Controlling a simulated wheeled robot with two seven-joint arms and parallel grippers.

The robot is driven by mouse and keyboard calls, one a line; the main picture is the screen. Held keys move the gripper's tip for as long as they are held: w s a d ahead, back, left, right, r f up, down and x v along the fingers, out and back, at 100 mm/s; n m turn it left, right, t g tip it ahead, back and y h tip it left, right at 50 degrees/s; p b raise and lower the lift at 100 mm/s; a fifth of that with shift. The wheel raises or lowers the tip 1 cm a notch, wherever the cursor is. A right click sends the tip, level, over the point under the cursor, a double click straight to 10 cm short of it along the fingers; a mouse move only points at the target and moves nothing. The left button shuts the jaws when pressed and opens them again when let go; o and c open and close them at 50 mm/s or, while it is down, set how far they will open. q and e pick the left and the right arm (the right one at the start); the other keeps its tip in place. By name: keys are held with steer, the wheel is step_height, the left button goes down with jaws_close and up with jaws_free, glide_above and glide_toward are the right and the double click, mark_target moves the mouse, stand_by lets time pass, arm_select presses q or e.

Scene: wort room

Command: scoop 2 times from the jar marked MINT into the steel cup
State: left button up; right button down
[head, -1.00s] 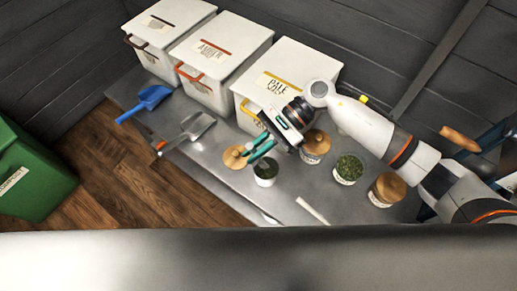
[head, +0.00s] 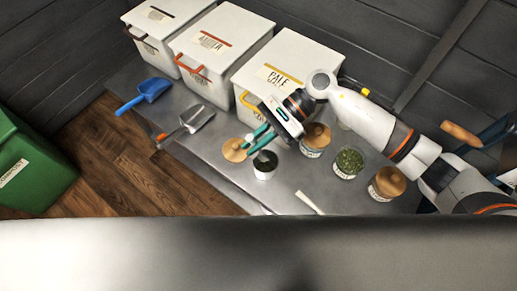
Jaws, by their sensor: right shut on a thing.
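My right gripper (head: 262,141) has teal fingers and is shut on a small scoop (head: 265,157), of which only a grey part shows. The scoop is at the mouth of a small pale container (head: 265,172) with dark green contents. I cannot tell whether that is the steel cup or a jar. An open glass jar (head: 348,163) of green leaves stands to its right; its label is too small to read, so I cannot confirm MINT. A loose wooden lid (head: 235,150) lies left of the small container. My left gripper is out of view.
Two wooden-lidded jars (head: 315,137) (head: 387,182) flank the open jar. Three white lidded bins (head: 290,60) line the back. A blue scoop (head: 153,90) and a steel scoop (head: 196,117) lie at left. A white stick (head: 309,202) lies near the front edge. A green bin (head: 35,165) stands left.

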mark_target(252, 137)
steer(key=shift+r, duration=0.1)
steer(key=shift+r+p, duration=0.2)
steer(key=shift+p, duration=0.2)
steer(key=t+h+p, duration=0.1)
steer(key=r+t+h+p, duration=0.1)
steer(key=h, duration=0.1)
steer(key=t+h+p, duration=0.1)
steer(key=shift+s+a+r+n+t, duration=0.25)
steer(key=shift+n+t, duration=0.15)
steer(key=shift+r+t+h+p, duration=0.1)
steer(key=shift+t+h+p, duration=0.2)
steer(key=shift+h+p, duration=0.25)
steer(key=shift+s+a+r+n+t+h, duration=0.1)
steer(key=shift+n+t+h, duration=0.05)
steer(key=shift+t+h, duration=0.4)
steer(key=shift+s+a+r+n+t+h, duration=0.1)
steer(key=shift+n+t+h, duration=0.05)
steer(key=shift+t+h, duration=0.35)
steer(key=shift+a+r+t+h+b, duration=0.15)
steer(key=shift+t+h+b, duration=0.15)
steer(key=shift+t+h, duration=0.85)
steer(key=shift+d, duration=0.2)
